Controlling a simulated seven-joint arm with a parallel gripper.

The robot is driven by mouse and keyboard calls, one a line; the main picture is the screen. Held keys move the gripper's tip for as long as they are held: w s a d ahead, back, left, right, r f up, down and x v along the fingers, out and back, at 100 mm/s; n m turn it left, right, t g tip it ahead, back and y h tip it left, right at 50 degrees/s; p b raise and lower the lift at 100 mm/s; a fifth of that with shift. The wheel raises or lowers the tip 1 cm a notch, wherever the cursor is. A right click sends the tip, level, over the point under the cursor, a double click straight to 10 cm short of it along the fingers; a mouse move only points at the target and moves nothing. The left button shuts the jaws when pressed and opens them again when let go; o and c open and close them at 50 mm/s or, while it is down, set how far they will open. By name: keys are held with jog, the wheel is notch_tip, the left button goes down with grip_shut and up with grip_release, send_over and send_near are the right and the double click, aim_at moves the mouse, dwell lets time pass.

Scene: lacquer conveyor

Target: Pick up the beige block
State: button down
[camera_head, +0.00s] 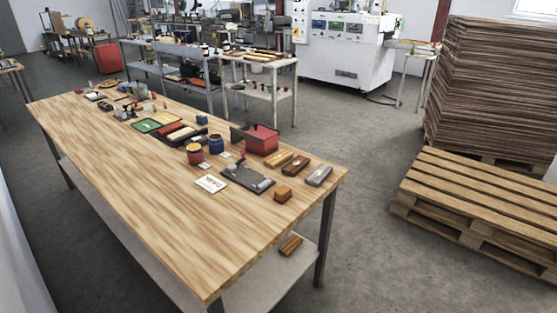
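My gripper is not in view. No block is plainly labelled as the beige one, and I cannot tell which it is. A block with a greyish top (319,176) lies at the right edge.
A red bin (262,140), a red tin (195,154), a blue tin (216,145), a dark flat tool (248,178) and a white card (210,184) stand nearby. A green tray (146,126) lies farther left. The table's near side is bare.

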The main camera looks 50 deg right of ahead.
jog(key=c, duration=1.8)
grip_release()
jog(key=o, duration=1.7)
